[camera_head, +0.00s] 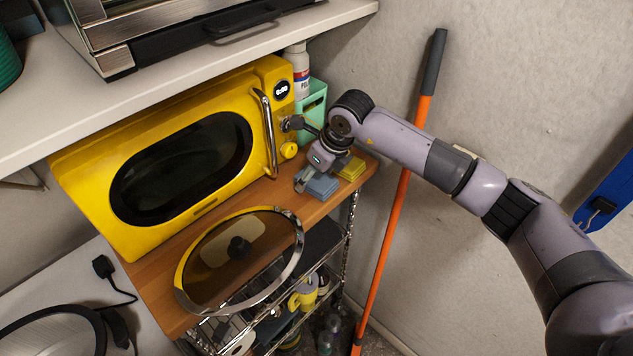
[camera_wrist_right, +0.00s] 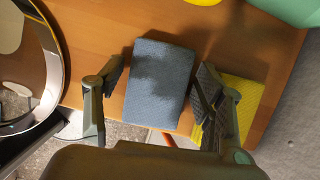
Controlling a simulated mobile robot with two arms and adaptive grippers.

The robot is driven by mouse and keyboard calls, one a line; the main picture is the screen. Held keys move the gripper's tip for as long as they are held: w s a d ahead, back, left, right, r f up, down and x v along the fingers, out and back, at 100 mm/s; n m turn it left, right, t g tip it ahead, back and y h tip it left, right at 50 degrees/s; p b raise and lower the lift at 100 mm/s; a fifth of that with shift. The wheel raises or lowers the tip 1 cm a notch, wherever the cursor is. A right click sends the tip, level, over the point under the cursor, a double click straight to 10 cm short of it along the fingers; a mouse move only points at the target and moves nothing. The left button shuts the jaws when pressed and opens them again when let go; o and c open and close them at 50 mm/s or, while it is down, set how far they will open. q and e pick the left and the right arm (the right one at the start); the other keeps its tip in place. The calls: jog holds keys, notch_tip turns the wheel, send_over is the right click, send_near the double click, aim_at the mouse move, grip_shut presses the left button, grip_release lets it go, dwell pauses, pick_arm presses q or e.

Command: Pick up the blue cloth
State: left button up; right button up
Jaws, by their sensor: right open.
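The blue cloth (camera_head: 323,187) is a folded grey-blue rectangle lying on the wooden shelf, near its front right corner. In the right wrist view the blue cloth (camera_wrist_right: 160,84) shows almost whole between the two fingers. My right gripper (camera_head: 309,178) is over the cloth, partly hiding it in the head view. In the wrist view my right gripper (camera_wrist_right: 155,92) is open, one finger on each side of the cloth, with nothing held. I cannot tell how high the fingertips are above the shelf. My left gripper is not in view.
A yellow cloth (camera_head: 351,168) lies right beside the blue one, close to a finger. The yellow microwave (camera_head: 180,165) stands behind, with a green container (camera_head: 311,100) at its right. A glass lid (camera_head: 240,258) lies left of the cloth. An orange-handled pole (camera_head: 393,225) leans against the wall.

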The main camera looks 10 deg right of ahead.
jog(key=shift+c, duration=0.2)
jog(key=c, duration=0.8)
jog(key=shift+r, duration=0.1)
